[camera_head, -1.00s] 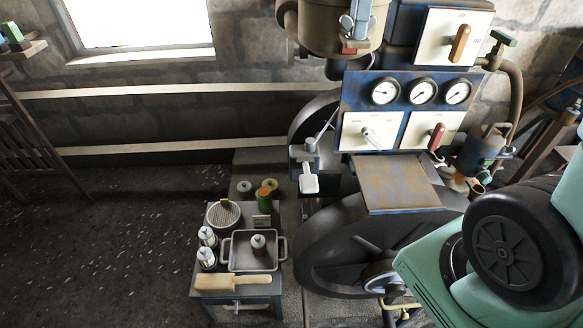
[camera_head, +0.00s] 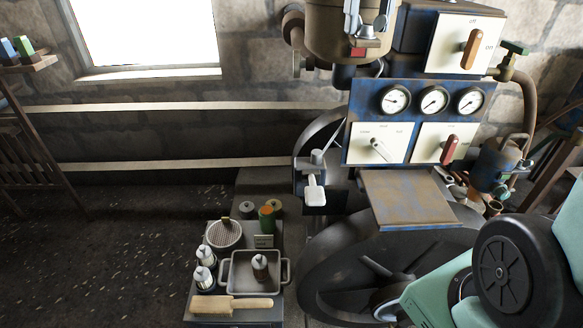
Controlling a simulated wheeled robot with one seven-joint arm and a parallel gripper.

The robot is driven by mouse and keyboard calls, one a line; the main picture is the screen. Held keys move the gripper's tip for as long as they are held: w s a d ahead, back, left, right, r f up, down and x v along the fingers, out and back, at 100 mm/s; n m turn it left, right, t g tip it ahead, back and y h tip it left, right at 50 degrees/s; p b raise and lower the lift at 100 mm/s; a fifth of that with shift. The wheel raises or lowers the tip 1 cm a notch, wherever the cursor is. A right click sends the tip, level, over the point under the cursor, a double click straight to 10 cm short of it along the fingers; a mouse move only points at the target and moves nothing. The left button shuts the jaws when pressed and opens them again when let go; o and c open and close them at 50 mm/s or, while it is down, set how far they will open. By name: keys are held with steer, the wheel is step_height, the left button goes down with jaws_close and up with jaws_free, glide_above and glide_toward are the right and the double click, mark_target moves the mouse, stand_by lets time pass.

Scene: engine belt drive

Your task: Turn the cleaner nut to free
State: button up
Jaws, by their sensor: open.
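A brown round canister (camera_head: 327,32) stands at the top of the engine, cut off by the picture's upper edge. A grey winged metal part (camera_head: 371,36) is on its front, above a small red mark; it looks like the cleaner nut, but I cannot tell whether it is tight or loose.
The engine's blue panel (camera_head: 364,100) carries gauges and levers. A flat rusty plate (camera_head: 410,198) juts out below it, above a large dark wheel (camera_head: 335,265). A low bench at the lower middle holds a metal tray (camera_head: 239,276), bottles and a brush (camera_head: 231,304).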

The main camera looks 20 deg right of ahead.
steer(key=m+b, duration=0.1)
steer(key=m, duration=0.2)
steer(key=shift+f, duration=0.15)
step_height(320, 180, up, 18)
steer(key=p, duration=0.3)
steer(key=s+a+f+n+b, duration=0.1)
steer(key=a+f+n, duration=0.2)
steer(key=a+f, duration=0.55)
steer(key=a+f+n+b, duration=0.1)
steer(key=a+f+n, duration=0.1)
steer(key=a+f, duration=0.65)
steer(key=s+a+f+n+b, duration=0.1)
steer(key=s+f+n, duration=0.1)
steer(key=s+f, duration=0.4)
steer(key=s+a+f+n, duration=0.1)
steer(key=s+f+n, duration=0.2)
steer(key=s+f, duration=0.4)
step_height(320, 180, down, 9)
steer(key=shift+s+a+n+y+b, duration=0.25)
steer(key=shift+s+n+y+b, duration=0.05)
steer(key=shift+b, duration=0.1)
steer(key=shift+c, duration=1.4)
